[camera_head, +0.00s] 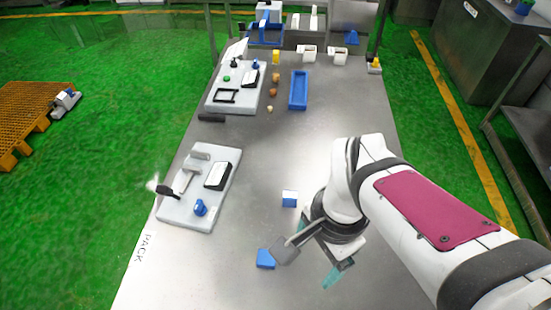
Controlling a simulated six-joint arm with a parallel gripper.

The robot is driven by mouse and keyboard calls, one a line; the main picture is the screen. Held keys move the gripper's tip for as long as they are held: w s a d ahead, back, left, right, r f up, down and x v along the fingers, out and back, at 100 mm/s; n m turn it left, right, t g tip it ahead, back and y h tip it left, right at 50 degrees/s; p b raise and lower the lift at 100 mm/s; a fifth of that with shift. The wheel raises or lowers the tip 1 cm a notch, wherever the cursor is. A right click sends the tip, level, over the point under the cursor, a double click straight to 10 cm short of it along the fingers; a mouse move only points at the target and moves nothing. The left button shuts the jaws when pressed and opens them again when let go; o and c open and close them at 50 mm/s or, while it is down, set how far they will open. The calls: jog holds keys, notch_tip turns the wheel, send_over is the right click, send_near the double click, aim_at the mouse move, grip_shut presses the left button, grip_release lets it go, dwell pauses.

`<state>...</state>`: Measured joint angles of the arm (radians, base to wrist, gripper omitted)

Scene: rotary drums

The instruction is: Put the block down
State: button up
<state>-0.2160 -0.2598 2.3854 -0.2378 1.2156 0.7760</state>
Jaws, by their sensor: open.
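A small blue and white block (289,198) stands on the steel table, just left of my arm. A blue piece (265,259) lies on the table nearer the front, beside a grey part of my gripper; I cannot tell whether they touch. I cannot tell which of the two the task means. My gripper (318,250) is low over the table at the front middle. Its teal-tipped fingers are apart, and I see nothing held between them. My wrist hides part of the space around the fingers.
A pale board (226,192) with a black-framed device, grey handle and blue knob lies at the left edge. Another fixture board (222,103) and a long blue tray (299,91) lie farther back. The table (255,150) is clear in the middle.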

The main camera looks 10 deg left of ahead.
aim_at(266, 257)
jog(key=w+a+f+m+h, duration=0.1)
jog(key=w+a+f+m, duration=0.4)
jog(key=w+a+m, duration=0.3)
jog(key=shift+n, duration=0.4)
jog(key=f, duration=0.5)
jog(key=s+a+f, duration=0.1)
jog(key=f, duration=0.9)
jog(key=shift+s+a+f, duration=0.15)
jog(key=shift+f, duration=0.05)
grip_shut()
